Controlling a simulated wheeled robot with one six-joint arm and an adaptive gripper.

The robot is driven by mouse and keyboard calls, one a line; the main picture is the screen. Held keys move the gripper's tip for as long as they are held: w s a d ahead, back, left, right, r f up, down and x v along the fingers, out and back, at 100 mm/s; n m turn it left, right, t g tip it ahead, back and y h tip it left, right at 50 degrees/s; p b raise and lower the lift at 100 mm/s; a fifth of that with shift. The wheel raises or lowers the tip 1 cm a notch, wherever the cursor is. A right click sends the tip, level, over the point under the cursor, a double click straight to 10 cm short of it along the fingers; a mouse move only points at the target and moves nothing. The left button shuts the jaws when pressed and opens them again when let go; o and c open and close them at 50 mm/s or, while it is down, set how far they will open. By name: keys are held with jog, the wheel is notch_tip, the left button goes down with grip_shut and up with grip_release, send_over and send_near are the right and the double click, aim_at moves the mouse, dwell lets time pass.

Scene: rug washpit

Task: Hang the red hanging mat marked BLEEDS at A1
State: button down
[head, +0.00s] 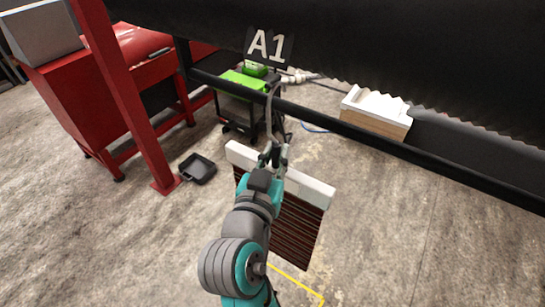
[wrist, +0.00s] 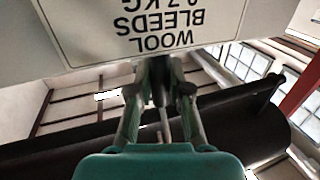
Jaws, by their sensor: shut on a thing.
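My gripper (head: 273,155) is shut on the middle of the white header bar (head: 310,190) of the hanging mat. The mat's dark red-brown striped cloth (head: 298,235) hangs below the bar, partly hidden by my arm. In the wrist view, the mat's label (wrist: 150,30) shows upside down and reads WOOL, BLEEDS and a weight in kg; my gripper (wrist: 160,75) is at its edge. The A1 sign (head: 268,46) is on the dark rail structure above. A grey curved hook-like piece (head: 270,105) shows between sign and gripper; whether it touches the mat, I cannot tell.
A black lower rail (head: 340,133) crosses behind the gripper. A red bench (head: 130,60) with a red post (head: 120,90) stands left. A black tray (head: 198,168) lies on the floor. A cart with a green top (head: 243,82) and a white-topped box (head: 376,112) stand behind.

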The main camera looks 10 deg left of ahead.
jog(key=shift+w+d+r, duration=0.1)
jog(key=shift+w+d, duration=0.2)
jog(key=shift+w, duration=0.5)
jog(key=shift+w+d, duration=0.3)
jog(key=shift+w, duration=0.45)
jog(key=shift+f, duration=2.05)
jog(key=c, duration=1)
grip_release()
jog(key=shift+f, duration=0.1)
jog(key=s, duration=1.2)
jog(key=shift+a, duration=0.3)
